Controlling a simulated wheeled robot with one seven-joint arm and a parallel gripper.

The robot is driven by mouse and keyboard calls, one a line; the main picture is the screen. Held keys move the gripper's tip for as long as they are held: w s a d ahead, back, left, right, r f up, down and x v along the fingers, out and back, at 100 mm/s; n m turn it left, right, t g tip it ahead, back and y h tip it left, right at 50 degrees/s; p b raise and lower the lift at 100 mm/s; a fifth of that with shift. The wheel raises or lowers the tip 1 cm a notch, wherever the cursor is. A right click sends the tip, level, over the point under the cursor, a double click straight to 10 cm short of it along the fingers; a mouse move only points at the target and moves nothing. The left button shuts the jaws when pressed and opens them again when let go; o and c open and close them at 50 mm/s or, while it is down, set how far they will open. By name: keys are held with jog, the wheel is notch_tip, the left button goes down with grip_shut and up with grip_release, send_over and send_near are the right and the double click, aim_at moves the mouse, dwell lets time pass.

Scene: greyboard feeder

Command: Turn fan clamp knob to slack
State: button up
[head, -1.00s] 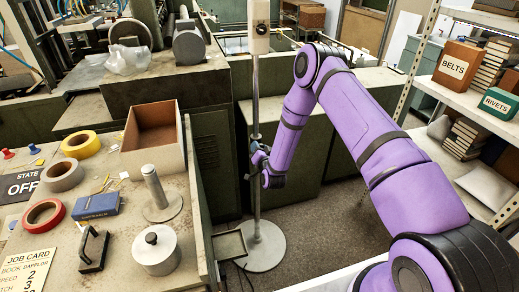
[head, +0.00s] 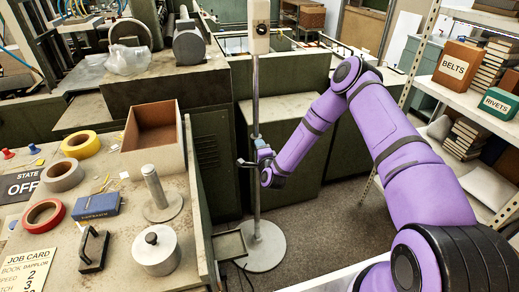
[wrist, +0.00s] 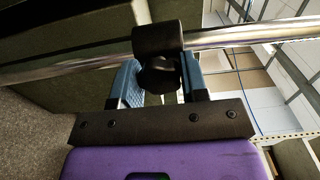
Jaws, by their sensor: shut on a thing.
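A chrome pole (head: 256,95) stands upright on a round grey base (head: 264,248), with a pale box (head: 261,22) at its top. In the wrist view the pole runs across, and a dark clamp collar (wrist: 157,38) sits around it. The black clamp knob (wrist: 158,74) projects from the collar toward my gripper. My gripper (wrist: 161,82) has its blue fingers on either side of the knob and is shut on it. In the head view my gripper (head: 258,158) is at the pole's middle, where the clamp and knob are too small to make out clearly.
A bench at left holds an open box (head: 153,135), tape rolls (head: 43,215), a lidded tin (head: 156,250) and a spindle (head: 156,190). Green machine cabinets (head: 285,140) stand behind the pole. Shelves (head: 465,90) are at right.

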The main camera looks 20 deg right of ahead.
jog(key=m, duration=0.3)
jog(key=shift+s+f+m, duration=0.1)
jog(key=shift+m, duration=0.3)
jog(key=m, duration=0.3)
jog(key=shift+m, duration=0.3)
jog(key=m, duration=0.4)
jog(key=shift+m, duration=1.7)
jog(key=o, duration=0.9)
jog(key=s, duration=1)
jog(key=shift+s, duration=0.35)
